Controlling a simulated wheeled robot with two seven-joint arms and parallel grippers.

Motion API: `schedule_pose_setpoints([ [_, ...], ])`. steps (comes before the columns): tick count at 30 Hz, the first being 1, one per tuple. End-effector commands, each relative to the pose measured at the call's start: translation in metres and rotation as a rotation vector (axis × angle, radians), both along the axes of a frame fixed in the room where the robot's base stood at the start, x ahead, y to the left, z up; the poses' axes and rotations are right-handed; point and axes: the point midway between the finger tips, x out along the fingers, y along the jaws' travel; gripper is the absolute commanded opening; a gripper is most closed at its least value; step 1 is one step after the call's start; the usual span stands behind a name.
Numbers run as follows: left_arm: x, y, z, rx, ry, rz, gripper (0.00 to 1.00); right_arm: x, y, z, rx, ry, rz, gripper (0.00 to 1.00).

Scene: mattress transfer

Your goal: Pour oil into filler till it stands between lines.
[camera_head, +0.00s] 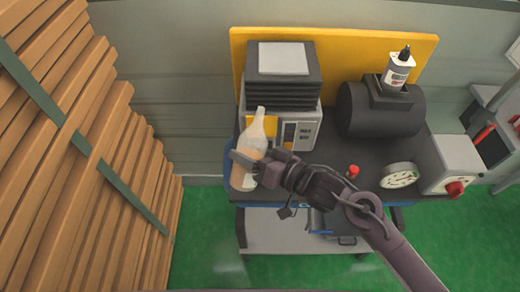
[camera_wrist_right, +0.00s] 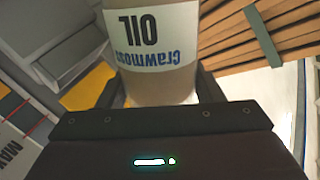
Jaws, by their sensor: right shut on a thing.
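My right gripper (camera_head: 250,163) is shut around the lower body of a pale, translucent oil bottle (camera_head: 257,132) at the left end of the machine bench. The bottle stands nearly upright, neck up. In the right wrist view the bottle (camera_wrist_right: 160,85) sits between the fingers, its white "OIL" label upside down. Behind it is a grey ribbed machine (camera_head: 284,60) with a small dark window (camera_head: 290,132) on its front. A "MAX" marking (camera_wrist_right: 12,152) shows at the lower left of the wrist view. I cannot make out the filler opening or oil level. My left gripper is not in view.
Stacked planks (camera_head: 75,140) stand left, with green floor between.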

Motion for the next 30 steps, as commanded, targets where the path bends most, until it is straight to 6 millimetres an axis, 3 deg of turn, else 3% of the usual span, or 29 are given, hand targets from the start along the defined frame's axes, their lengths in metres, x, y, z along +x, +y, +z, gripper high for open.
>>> schedule_pose_setpoints([
  [12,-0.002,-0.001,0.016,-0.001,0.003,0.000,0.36,-0.030,0.013,-0.020,0.160,0.376,0.001,0.25],
  [15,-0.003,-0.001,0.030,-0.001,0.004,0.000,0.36,-0.032,0.014,-0.022,0.192,0.447,0.000,0.25],
  [22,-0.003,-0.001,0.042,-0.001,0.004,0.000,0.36,-0.037,0.016,-0.035,0.237,0.552,0.000,0.25],
  [30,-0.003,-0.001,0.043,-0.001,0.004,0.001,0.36,-0.038,0.017,-0.040,0.251,0.578,0.001,0.25],
])
